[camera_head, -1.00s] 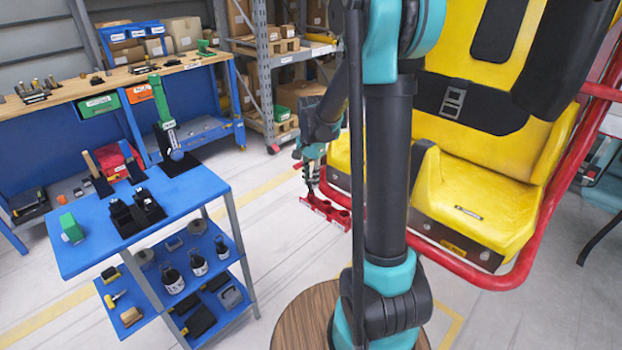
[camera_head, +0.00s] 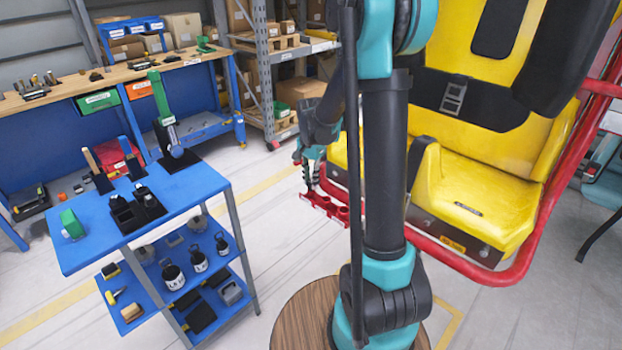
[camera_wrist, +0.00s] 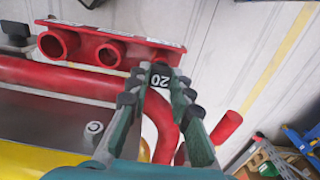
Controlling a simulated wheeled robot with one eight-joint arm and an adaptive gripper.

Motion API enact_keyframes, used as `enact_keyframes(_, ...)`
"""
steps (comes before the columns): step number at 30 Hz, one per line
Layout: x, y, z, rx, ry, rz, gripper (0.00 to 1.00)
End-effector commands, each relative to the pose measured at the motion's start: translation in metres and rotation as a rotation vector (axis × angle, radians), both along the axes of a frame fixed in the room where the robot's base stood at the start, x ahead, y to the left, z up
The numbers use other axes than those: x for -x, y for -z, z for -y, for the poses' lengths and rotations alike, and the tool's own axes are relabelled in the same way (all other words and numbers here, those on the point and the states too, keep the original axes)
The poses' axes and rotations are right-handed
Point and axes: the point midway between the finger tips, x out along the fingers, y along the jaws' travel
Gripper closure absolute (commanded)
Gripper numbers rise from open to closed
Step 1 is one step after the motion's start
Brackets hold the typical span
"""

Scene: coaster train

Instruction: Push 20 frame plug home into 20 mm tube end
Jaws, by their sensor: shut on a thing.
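My gripper (camera_wrist: 159,88) is shut on a small black plug marked 20 (camera_wrist: 159,80), seen in the wrist view between the fingertips. A red tube block (camera_wrist: 86,40) with a pale labelled edge lies just beyond the fingertips. Two round open tube ends show on it, a larger one (camera_wrist: 55,44) at the left and a smaller one (camera_wrist: 109,54) beside it. The plug is at the block's right end and hides what is behind it; I cannot tell how deep it sits. In the head view, my gripper (camera_head: 311,186) is at the block's (camera_head: 328,209) left end.
A red tubular frame (camera_head: 470,262) and yellow seat (camera_head: 470,205) stand close on the right in the head view. A red tube (camera_wrist: 60,78) runs under the block in the wrist view. A blue cart (camera_head: 85,240) stands left, with open floor between.

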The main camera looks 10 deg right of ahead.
Motion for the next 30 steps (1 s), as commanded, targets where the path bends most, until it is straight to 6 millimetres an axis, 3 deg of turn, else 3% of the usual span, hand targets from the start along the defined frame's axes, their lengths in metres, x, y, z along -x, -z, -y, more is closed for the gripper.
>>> enact_keyframes(19,0.000,0.012,0.000,0.000,0.000,0.000,0.99)
enact_keyframes(20,0.000,0.011,0.000,0.000,0.000,0.000,0.76)
enact_keyframes(24,0.000,0.011,0.000,0.000,0.000,0.000,0.58)
enact_keyframes(30,0.000,0.011,0.000,0.000,0.000,0.000,0.55)
